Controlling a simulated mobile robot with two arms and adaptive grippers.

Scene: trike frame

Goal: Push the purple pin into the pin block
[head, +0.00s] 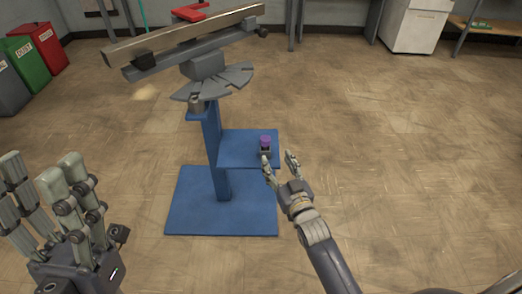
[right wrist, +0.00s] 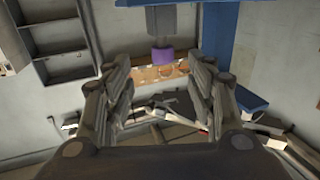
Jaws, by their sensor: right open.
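The purple pin (head: 265,140) stands upright at the top of the small dark pin block (head: 265,150), with its purple part showing above it. The block sits on the blue shelf of the stand. In the right wrist view the purple pin (right wrist: 162,56) shows between and beyond my fingers, next to the grey block (right wrist: 162,20). My right gripper (head: 279,157) is open and empty, just in front and to the right of the block. Its fingers partly cover the block in the head view. My left gripper (head: 38,168) is open and empty at the lower left, far from the stand.
The blue stand has a wide base plate (head: 185,215) on the floor and a post left of the shelf (head: 235,140). A grey fan-shaped plate (head: 235,80) and a long metal bar (head: 185,35) overhang it. Floor to the right is clear. Bins (head: 28,62) stand far left.

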